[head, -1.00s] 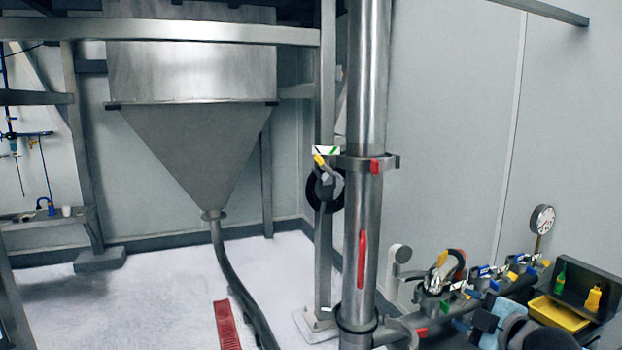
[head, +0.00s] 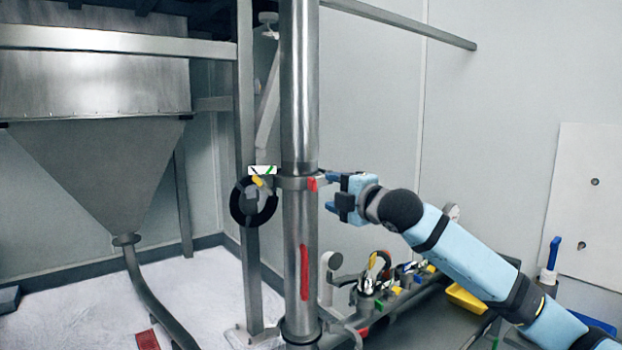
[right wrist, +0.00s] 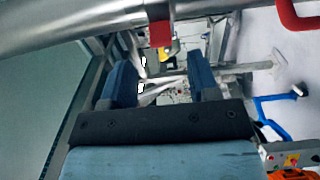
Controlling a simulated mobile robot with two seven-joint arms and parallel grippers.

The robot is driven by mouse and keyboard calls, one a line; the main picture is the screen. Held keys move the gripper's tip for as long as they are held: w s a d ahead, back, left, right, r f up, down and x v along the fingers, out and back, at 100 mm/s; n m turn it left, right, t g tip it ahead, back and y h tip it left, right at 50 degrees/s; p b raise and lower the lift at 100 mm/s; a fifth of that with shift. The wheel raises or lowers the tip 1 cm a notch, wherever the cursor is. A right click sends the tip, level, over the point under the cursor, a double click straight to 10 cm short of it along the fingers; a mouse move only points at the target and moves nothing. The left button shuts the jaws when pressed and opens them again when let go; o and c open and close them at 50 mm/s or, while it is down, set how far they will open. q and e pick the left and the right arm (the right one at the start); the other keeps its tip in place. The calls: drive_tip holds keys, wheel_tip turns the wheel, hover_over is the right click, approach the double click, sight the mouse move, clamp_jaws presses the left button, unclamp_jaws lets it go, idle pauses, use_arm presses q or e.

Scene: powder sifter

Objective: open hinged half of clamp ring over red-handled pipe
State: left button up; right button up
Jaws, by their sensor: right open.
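A vertical steel pipe (head: 299,120) with a red handle (head: 304,272) stands left of centre in the head view. A grey clamp ring (head: 290,184) circles it above the handle, with a red tab (head: 313,184) on its right side. My right gripper (head: 332,192) is open just right of the ring, its fingers toward it. In the right wrist view the fingers (right wrist: 162,70) are apart, with the red tab (right wrist: 160,34) beyond them against the pipe (right wrist: 80,28). Contact with the ring cannot be told. My left gripper is not in view.
A lower clamp (head: 345,330) sticks out from the pipe's base. A black ring (head: 254,202) hangs on the post behind. A valve bench with a yellow tray (head: 465,298) lies below my right arm. A hopper (head: 95,180) stands at left.

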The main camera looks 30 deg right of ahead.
sight(316, 185)
drive_tip(key=w, duration=0.2)
drive_tip(key=w+p, duration=0.1)
drive_tip(key=w, duration=0.3)
drive_tip(key=shift+w+a+r+p, duration=0.1)
drive_tip(key=shift+w+a+p, duration=0.05)
drive_tip(key=shift+a+p, duration=0.2)
drive_tip(key=shift+w, duration=0.65)
drive_tip(key=shift+s+d, duration=0.1)
clamp_jaws()
